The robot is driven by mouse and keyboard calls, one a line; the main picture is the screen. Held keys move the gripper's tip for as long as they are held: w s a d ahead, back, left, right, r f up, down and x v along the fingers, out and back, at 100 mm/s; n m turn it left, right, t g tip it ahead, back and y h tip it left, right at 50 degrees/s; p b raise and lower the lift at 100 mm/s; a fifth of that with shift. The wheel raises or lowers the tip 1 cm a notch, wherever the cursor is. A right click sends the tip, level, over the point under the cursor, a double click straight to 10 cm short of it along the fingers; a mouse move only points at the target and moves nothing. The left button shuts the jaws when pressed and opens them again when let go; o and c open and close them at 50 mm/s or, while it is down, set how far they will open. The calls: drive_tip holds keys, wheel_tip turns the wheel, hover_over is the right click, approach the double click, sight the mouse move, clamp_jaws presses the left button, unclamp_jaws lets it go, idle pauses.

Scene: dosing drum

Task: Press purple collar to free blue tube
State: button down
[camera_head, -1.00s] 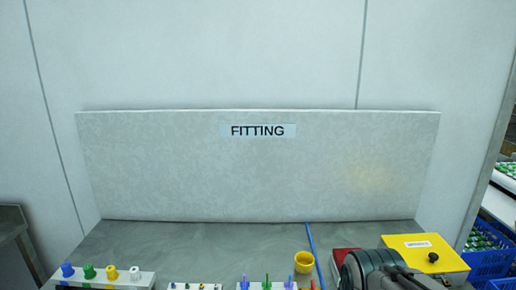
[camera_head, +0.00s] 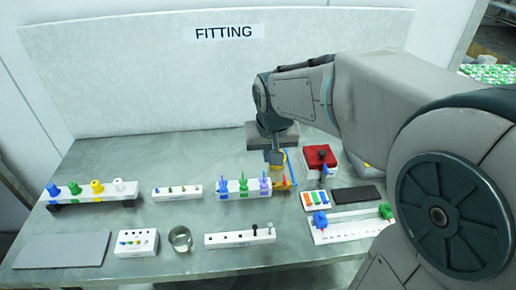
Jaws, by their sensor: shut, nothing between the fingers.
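A purple piece (camera_head: 265,186), which I take for the purple collar, stands at the right end of a small white rack (camera_head: 243,193). The thin blue tube (camera_head: 294,168) shows just to the right of my gripper, running along the bench. My gripper (camera_head: 275,160) points down at the back of the bench, beyond the purple piece.
A green and a blue piece share the white rack. A red block (camera_head: 319,156) and a dark pad (camera_head: 358,195) lie to the right. A rail with colored spools (camera_head: 97,188), a metal cup (camera_head: 180,239) and a grey mat (camera_head: 62,250) lie left and in front.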

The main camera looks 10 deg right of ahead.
drive_tip(key=shift+w+a, duration=0.2)
drive_tip(key=shift+w, duration=0.1)
approach(264, 185)
drive_tip(key=x, duration=0.5)
drive_tip(key=shift+w+f, duration=0.1)
drive_tip(key=shift+w, duration=0.05)
drive_tip(key=shift+f, duration=0.65)
